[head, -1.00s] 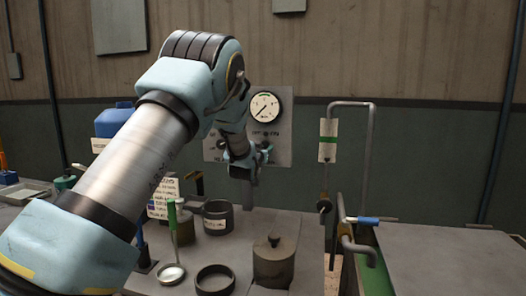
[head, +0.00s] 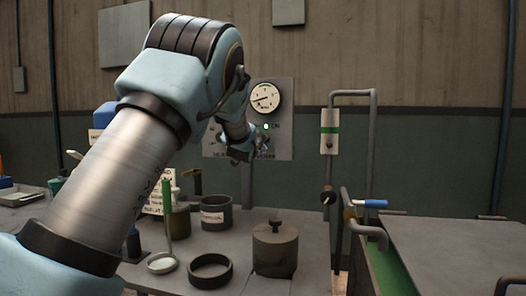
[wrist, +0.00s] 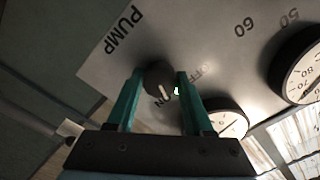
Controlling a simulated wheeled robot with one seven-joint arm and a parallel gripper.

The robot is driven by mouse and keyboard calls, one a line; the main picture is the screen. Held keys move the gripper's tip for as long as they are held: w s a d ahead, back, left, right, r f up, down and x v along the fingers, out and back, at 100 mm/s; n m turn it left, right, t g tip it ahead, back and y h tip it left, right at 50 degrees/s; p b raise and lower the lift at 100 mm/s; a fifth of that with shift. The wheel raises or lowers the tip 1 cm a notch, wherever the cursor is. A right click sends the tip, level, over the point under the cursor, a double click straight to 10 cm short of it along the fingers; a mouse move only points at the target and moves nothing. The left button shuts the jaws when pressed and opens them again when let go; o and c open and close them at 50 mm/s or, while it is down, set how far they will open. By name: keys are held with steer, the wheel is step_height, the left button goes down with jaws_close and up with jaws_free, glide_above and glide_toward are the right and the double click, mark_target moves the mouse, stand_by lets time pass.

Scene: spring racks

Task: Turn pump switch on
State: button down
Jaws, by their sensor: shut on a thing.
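The pump switch (wrist: 156,76) is a dark round knob with a white pointer line, on a grey panel marked PUMP, OFF and ON. Its pointer is turned toward the ON label. My gripper (wrist: 160,74) is shut on the knob, one teal finger on each side. In the head view my gripper (head: 243,151) is at the panel (head: 284,145), and my wrist hides the knob there.
A round gauge (head: 265,96) sits on the panel above my gripper. A bent pipe (head: 372,150) rises at right. The right bench top (head: 450,245) is clear.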

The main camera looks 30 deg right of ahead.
steer(key=shift+m+b, duration=1)
steer(key=shift+m, duration=0.1)
steer(key=shift+c, duration=1.4)
jaws_free()
steer(key=b+v, duration=0.3)
steer(key=v, duration=0.8)
steer(key=shift+w, duration=0.1)
